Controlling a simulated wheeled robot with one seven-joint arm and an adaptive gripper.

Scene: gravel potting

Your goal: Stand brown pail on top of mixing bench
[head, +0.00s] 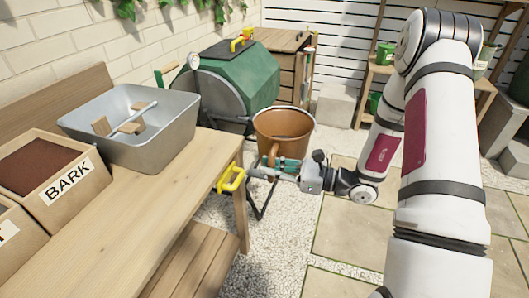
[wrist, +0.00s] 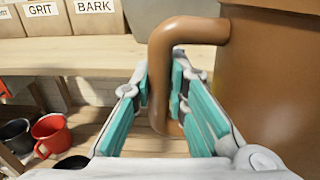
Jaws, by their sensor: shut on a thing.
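The brown pail (head: 283,128) hangs upright in the air just right of the mixing bench's far end in the head view. In the wrist view the pail's wall (wrist: 272,80) fills the right side. My gripper (head: 273,165) is shut on the pail's side handle (wrist: 160,65), with its teal finger pads (wrist: 160,110) on either side of it. The mixing bench (head: 165,190) is a wooden table at the left, and its top also shows in the wrist view (wrist: 75,55). The pail's underside is hidden.
The bench's front strip is bare. A yellow handle (head: 232,179) sticks out at its right edge. A green drum (head: 240,75) stands behind. A red pail (wrist: 50,135) sits low beneath.

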